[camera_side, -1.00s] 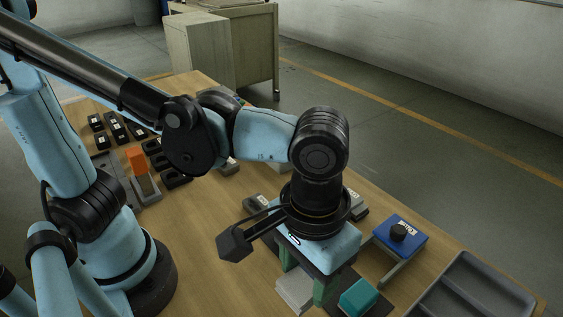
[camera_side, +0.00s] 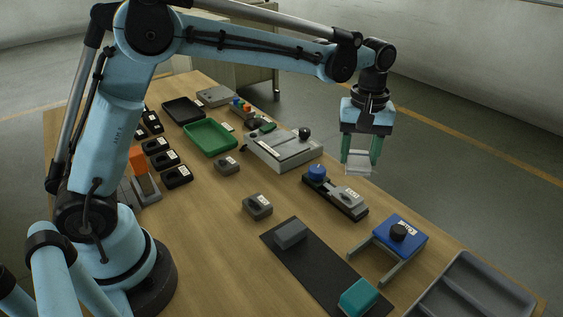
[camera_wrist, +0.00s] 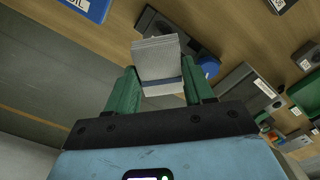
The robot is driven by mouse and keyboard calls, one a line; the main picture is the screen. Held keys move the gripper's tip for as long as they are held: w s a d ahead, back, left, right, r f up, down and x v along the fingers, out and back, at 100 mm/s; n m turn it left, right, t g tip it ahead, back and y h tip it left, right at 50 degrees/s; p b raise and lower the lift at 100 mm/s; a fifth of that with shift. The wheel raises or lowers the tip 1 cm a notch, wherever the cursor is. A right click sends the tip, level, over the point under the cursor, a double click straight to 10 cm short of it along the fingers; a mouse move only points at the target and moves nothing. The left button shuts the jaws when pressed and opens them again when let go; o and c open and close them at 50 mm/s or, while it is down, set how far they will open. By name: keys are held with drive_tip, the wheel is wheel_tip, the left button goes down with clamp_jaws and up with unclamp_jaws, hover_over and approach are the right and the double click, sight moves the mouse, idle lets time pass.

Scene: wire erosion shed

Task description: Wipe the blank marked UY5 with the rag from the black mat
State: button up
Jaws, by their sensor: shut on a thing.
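My gripper (camera_side: 360,160) is shut on a folded pale grey-white rag (camera_side: 359,169), held in the air beyond the black holder near the table's far edge. In the wrist view the rag (camera_wrist: 158,58) shows a dark blue stripe between the green fingers. The black mat (camera_side: 325,268) lies at the front, with a grey block (camera_side: 290,234) and a teal block (camera_side: 359,297) on it. A labelled grey blank (camera_side: 350,197) sits in a black holder with a blue knob (camera_side: 317,172). Other labelled grey blocks (camera_side: 257,206) (camera_side: 227,165) stand on the table. I cannot read UY5 on any label.
A blue stand with a black knob (camera_side: 398,232) and a grey divided tray (camera_side: 470,290) are at the right. A grey box with a black knob (camera_side: 285,150), a green tray (camera_side: 210,138) and several black labelled pieces fill the back and left.

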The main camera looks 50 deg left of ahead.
hover_over(350, 194)
drive_tip(key=shift+w+f, duration=0.1)
drive_tip(key=shift+f, duration=3.3)
drive_tip(key=shift+s+f, duration=0.45)
drive_tip(key=shift+f, duration=0.15)
drive_tip(key=shift+c, duration=0.4)
drive_tip(key=shift+s, duration=1.5)
drive_tip(key=shift+w+f, duration=0.1)
drive_tip(key=shift+w, duration=1.95)
drive_tip(key=shift+s+r, duration=0.1)
drive_tip(key=shift+r, duration=4.05)
